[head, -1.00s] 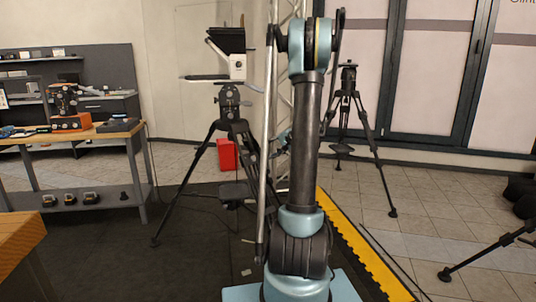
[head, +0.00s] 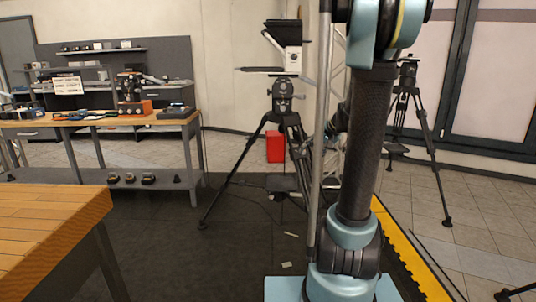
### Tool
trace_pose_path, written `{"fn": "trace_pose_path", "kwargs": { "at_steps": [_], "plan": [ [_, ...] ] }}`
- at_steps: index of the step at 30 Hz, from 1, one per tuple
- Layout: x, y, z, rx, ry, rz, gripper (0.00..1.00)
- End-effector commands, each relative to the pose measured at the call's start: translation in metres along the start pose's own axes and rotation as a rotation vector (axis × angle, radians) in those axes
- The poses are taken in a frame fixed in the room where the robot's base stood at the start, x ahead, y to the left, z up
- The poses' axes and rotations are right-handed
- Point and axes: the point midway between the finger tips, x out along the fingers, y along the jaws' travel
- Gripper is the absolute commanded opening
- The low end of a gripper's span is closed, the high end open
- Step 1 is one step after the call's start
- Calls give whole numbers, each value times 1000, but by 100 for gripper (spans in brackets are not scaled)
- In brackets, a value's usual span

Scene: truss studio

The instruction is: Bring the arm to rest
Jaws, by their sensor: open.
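My arm (head: 362,150) stands almost upright at the right of centre in the head view, leaning slightly right. Its teal base joint (head: 345,285) is at the bottom. Its teal elbow (head: 372,30) is cut off by the top edge. A small dark and teal part shows just left of the upper arm, mostly hidden behind it; I cannot tell what it is. My gripper's fingers cannot be made out.
A wooden table (head: 50,225) is close at the lower left. A workbench (head: 95,125) with tools stands behind it. A tripod (head: 283,110), a red box (head: 275,146) and another tripod (head: 405,100) stand beyond my arm. Dark floor between is mostly clear.

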Motion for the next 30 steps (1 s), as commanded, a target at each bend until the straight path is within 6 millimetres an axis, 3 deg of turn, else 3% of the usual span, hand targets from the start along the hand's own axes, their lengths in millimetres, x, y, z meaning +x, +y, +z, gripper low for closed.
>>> {"fn": "trace_pose_path", "kwargs": {
  "at_steps": [3, 14, 30],
  "plan": [
    [-10, 2, 37, -46, -23, 50, 47],
    [-35, 30, 138, -184, -83, 205, 47],
    [-58, 110, 264, -390, -156, 438, 47]
  ]
}}
